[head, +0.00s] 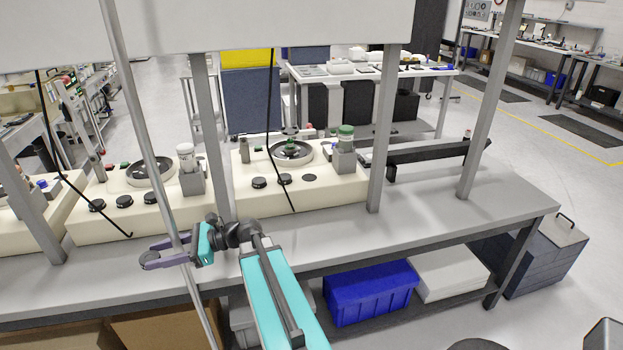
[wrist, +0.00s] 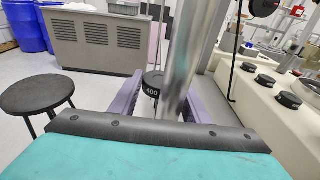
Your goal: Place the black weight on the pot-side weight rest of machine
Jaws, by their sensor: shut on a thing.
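My gripper (head: 158,252) reaches left over the front of the grey bench, beside a thin metal pole. Two cream machines stand behind the gripper: one at left (head: 85,222) and one at centre (head: 325,188). Each has a round metal pot, black knobs and a grey block bearing a capped jar. I cannot tell which part is the pot-side weight rest.
Upright posts (head: 388,130) stand along the grey bench (head: 440,205). Black cables hang in front of the machines. A black bar (head: 430,153) lies at right. The bench is clear in front of it. A black stool (wrist: 38,95) stands on the floor.

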